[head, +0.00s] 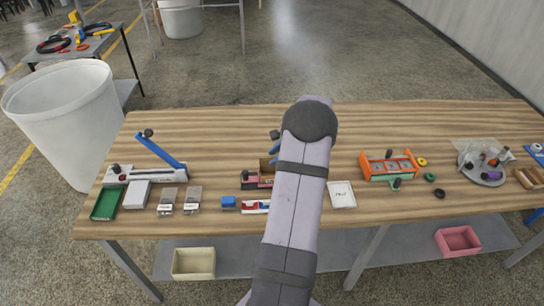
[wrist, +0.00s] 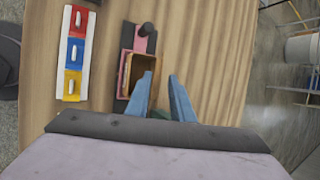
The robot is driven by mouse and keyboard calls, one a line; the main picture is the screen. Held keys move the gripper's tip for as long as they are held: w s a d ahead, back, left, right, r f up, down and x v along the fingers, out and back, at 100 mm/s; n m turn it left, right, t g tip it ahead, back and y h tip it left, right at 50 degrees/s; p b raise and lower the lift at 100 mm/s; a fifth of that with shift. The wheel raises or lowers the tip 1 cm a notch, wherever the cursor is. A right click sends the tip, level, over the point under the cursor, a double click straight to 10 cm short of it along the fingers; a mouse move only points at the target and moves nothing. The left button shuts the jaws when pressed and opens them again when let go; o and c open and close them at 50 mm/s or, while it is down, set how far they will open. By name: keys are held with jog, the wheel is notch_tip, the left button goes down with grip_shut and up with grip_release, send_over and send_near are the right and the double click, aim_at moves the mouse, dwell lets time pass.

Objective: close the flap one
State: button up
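A small pink and dark fixture (head: 250,181) with a black knob sits mid-table in the head view, partly hidden by my arm. The wrist view shows the same fixture (wrist: 126,62) with an open-looking brown wooden box part (wrist: 139,69) on it. I cannot tell for certain which part is flap one. My gripper (wrist: 161,98) has two blue fingers spread apart with nothing visibly held. The left finger is close beside the wooden part, perhaps overlapping it only in view. In the head view my arm hides most of the gripper.
A strip with red, blue and yellow blocks (wrist: 75,52) lies left of the fixture in the wrist view. In the head view, a blue-levered device (head: 160,155) stands left, an orange rack (head: 389,167) right. A white tray (head: 342,195) is nearby. The table's back is mostly clear.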

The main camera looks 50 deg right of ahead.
jog(key=shift+x, duration=1.25)
